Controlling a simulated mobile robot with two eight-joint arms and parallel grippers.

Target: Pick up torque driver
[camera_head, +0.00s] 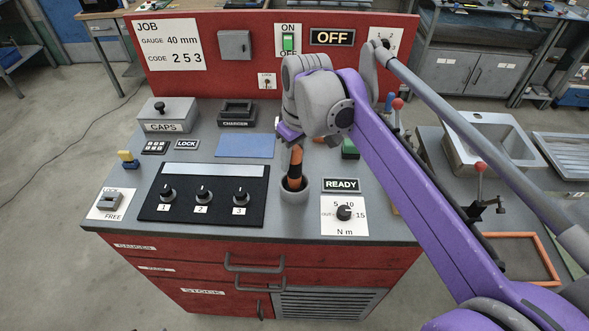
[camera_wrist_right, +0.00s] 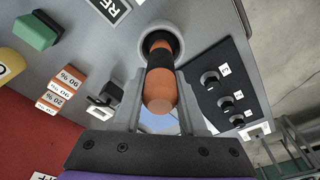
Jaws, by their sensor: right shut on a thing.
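The torque driver (camera_head: 294,167) has an orange and black handle. It stands upright in a round grey holder (camera_head: 293,197) at the front of the bench, with its lower end hidden inside. In the right wrist view the driver (camera_wrist_right: 160,90) lies between the two fingers, its rounded orange end toward the camera and its far end in the holder (camera_wrist_right: 176,40). My right gripper (camera_head: 291,146) comes from above and is shut on the driver's handle. My left gripper is not in view.
A black panel with three knobs (camera_head: 203,196) lies left of the holder. A torque dial card (camera_head: 344,215) and a READY sign (camera_head: 341,185) are to the right. A blue mat (camera_head: 244,146) lies behind. A green block (camera_head: 350,149) sits back right. A red board (camera_head: 222,75) closes the rear.

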